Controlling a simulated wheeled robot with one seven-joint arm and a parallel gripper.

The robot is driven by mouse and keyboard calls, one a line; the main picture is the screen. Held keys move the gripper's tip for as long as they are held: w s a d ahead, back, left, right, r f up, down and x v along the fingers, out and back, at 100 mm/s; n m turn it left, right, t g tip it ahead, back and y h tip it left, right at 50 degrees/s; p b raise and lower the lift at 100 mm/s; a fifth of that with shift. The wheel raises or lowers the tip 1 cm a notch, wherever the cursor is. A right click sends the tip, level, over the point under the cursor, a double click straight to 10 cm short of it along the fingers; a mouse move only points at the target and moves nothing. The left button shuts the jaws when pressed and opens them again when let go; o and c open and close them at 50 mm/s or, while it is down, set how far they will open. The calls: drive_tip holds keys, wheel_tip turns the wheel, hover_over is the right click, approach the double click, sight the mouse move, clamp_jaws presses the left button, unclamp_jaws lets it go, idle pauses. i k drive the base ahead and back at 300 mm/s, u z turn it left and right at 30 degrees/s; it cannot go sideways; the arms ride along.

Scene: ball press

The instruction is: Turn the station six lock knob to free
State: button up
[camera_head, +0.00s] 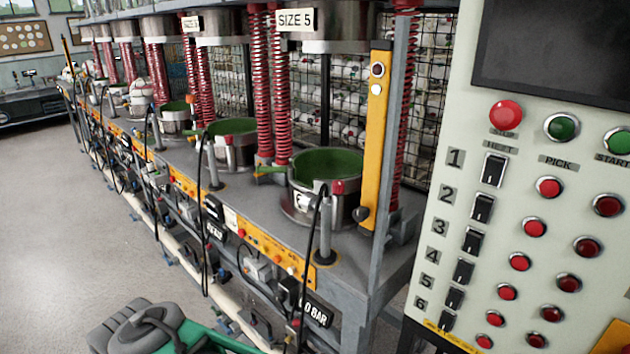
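The nearest press station has a round metal pot (318,216) with a green inside, and its front label is partly hidden by a black hose, perhaps a 6. A yellow upright post (377,140) stands to its right, with a dark round knob (362,213) at its foot. I cannot tell whether this is the station six lock knob, or its setting. On the control panel (455,115), row 6 has a black rocker switch (446,318) and red buttons, partly near the lower edge. My gripper does not show in this view.
A row of similar presses with red springs (281,95) runs back to the left along a grey bench (345,262). Hoses and fittings crowd its front. The floor (60,230) at left is clear. A grey and green shape (145,328) fills the bottom edge.

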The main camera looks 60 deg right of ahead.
sight(337, 186)
drive_tip(key=i, duration=2.25)
drive_tip(key=z, duration=2.7)
